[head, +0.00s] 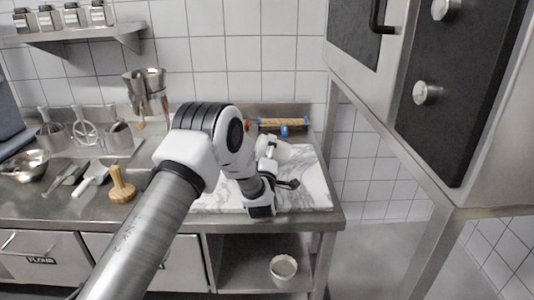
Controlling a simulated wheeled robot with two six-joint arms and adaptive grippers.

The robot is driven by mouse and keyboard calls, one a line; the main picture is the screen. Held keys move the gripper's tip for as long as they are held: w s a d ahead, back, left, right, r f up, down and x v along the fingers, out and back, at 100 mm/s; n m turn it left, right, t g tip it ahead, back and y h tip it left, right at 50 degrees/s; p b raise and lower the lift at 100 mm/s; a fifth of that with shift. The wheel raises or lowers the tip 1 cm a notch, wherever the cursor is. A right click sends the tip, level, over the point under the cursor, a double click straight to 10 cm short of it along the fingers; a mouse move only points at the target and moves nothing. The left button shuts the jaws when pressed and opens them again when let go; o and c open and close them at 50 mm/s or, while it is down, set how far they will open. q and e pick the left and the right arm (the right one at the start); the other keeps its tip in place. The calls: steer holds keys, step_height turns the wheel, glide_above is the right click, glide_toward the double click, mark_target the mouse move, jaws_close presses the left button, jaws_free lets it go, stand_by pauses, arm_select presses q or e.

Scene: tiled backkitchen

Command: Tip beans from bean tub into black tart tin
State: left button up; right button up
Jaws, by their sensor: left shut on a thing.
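My left arm comes in from the lower left, and its gripper (272,165) is over the marble slab (312,188). It is shut on a pale thing that shows just beyond the wrist, which looks like the bean tub (276,148). My wrist hides much of it, and I cannot tell its tilt or see any beans. I cannot make out the black tart tin; my arm covers part of the slab. My right gripper is not in view.
A rolling pin (284,123) lies at the back of the counter. A wooden tool (121,185), a metal bowl (27,165) and utensils are on the left. A white bowl (283,267) is on the shelf below. A large appliance (450,100) stands on the right.

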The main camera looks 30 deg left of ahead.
mark_target(265, 138)
arm_select(q)
steer(key=shift+r+n+b, duration=0.15)
steer(key=shift+n+b, duration=0.25)
steer(key=shift+n, duration=0.1)
steer(key=shift+r, duration=0.1)
step_height(265, 138, up, 5)
steer(key=m+h+p, duration=0.1)
steer(key=m+p, duration=0.5)
steer(key=m, duration=0.1)
steer(key=shift+a+f+h, duration=0.1)
steer(key=shift+f+h, duration=0.1)
steer(key=shift+h, duration=0.2)
steer(key=shift+s+m+p, duration=0.15)
steer(key=shift+m+p, duration=0.2)
steer(key=shift+m, duration=0.25)
steer(key=r+m+p, duration=0.1)
steer(key=m+p, duration=0.1)
steer(key=r+m+h+p, duration=0.1)
steer(key=m+p, duration=0.1)
steer(key=r+m+g+p, duration=0.1)
steer(key=m+p, duration=0.1)
steer(key=shift+w+m+p, duration=0.25)
steer(key=shift+m+p, duration=0.05)
steer(key=shift+m, duration=0.1)
steer(key=shift+s+f+m+h, duration=0.1)
steer(key=shift+s+m+h, duration=0.05)
steer(key=shift+m+h, duration=0.2)
steer(key=shift+s+f, duration=0.15)
steer(key=shift+w+f, duration=0.15)
steer(key=shift+w, duration=0.1)
